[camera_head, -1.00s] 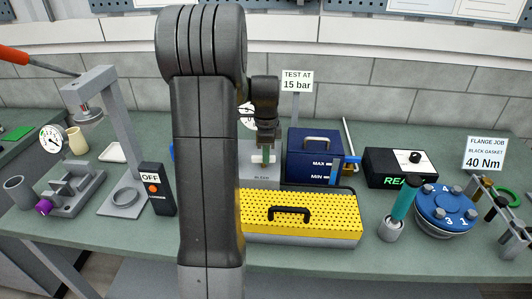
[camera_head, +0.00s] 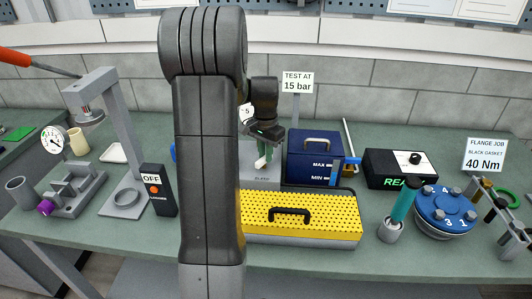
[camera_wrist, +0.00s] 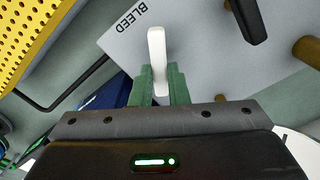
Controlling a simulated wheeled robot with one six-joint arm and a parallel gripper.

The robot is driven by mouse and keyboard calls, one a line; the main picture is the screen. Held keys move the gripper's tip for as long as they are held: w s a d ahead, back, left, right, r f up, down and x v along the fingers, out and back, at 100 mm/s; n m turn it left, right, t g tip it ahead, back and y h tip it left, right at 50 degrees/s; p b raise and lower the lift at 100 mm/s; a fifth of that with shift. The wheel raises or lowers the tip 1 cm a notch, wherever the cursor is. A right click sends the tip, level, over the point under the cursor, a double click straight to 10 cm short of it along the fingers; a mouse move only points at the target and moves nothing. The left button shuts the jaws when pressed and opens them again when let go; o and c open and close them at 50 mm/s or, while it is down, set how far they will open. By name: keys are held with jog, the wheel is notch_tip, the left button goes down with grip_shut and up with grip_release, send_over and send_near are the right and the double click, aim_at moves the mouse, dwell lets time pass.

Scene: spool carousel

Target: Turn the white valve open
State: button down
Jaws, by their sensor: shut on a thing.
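The white valve handle (camera_wrist: 157,52) shows in the wrist view as a pale lever standing out between the green fingertips of my gripper (camera_wrist: 157,88). My gripper is shut on it. The handle is over a grey block marked BLEED (camera_wrist: 200,45). In the head view, my gripper (camera_head: 263,162) is at the grey block (camera_head: 255,179), behind the yellow perforated cover, and a small white piece of the handle (camera_head: 260,163) shows beside the fingers. The valve's stem and the gauge behind the wrist are mostly hidden by my arm.
A yellow perforated cover (camera_head: 330,212) with a black handle lies in front of the block. A blue tank (camera_head: 314,160) stands close on the right, below a "TEST AT 15 bar" sign (camera_head: 297,82). A black box (camera_head: 400,169) and blue flange (camera_head: 446,208) are farther right.

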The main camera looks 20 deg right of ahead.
aim_at(264, 156)
jog(key=n, duration=0.6)
jog(key=shift+w+a, duration=0.15)
jog(key=shift+w, duration=0.05)
jog(key=shift+n, duration=0.3)
jog(key=c, duration=1.4)
grip_release()
jog(key=shift+r, duration=0.1)
notch_tip(264, 156, up, 14)
jog(key=shift+b, duration=0.45)
jog(key=shift+f, duration=0.2)
